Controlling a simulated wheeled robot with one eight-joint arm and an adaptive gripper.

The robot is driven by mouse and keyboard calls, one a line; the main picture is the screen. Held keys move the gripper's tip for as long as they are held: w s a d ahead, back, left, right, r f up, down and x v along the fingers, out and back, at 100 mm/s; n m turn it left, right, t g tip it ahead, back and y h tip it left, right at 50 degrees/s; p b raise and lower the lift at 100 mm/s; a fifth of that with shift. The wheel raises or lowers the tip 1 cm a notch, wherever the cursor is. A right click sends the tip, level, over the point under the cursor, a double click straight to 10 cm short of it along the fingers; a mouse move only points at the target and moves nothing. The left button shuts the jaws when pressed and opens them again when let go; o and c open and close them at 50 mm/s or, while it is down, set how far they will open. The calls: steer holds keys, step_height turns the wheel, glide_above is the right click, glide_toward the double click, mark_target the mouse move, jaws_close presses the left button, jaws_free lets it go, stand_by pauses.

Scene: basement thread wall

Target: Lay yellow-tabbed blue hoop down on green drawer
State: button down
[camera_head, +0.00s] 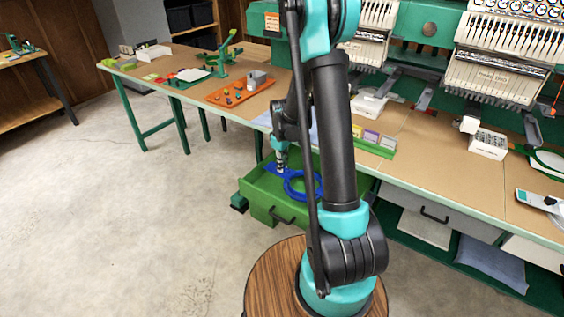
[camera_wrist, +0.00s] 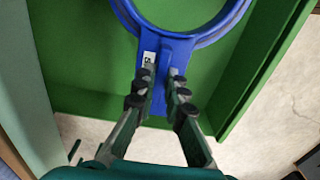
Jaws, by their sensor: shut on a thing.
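A blue hoop (camera_head: 288,186) with a blue tab is over the open green drawer (camera_head: 258,204) under the table. It also shows in the wrist view (camera_wrist: 136,22), with its tab pointing towards me and a small white label on it. No yellow shows on the tab. My gripper (camera_head: 281,168) points down over the drawer, and its fingers (camera_wrist: 163,82) are shut on the hoop's tab in the wrist view. The hoop looks flat and within the drawer's walls; I cannot tell whether it touches the bottom. My arm hides its right part in the head view.
The tabletop (camera_head: 420,140) above the drawer holds a green tray of small boxes (camera_head: 374,144), a white box (camera_head: 488,144) and an orange board (camera_head: 238,91). Embroidery machines (camera_head: 497,75) stand behind. The concrete floor (camera_head: 110,220) at left is clear.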

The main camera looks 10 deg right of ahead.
steer(key=shift+f, duration=2.3)
steer(key=c, duration=1.5)
jaws_free()
step_height(320, 180, up, 12)
steer(key=shift+f, duration=0.1)
steer(key=shift+s, duration=0.15)
steer(key=s+d+r+m+t, duration=0.1)
steer(key=s+m, duration=0.3)
steer(key=s, duration=0.7)
steer(key=s+d+r+m+t, duration=0.1)
steer(key=s+m, duration=0.4)
steer(key=s, duration=0.7)
steer(key=shift+d+r+t, duration=0.35)
steer(key=shift+d+t, duration=0.15)
steer(key=shift+t, duration=0.6)
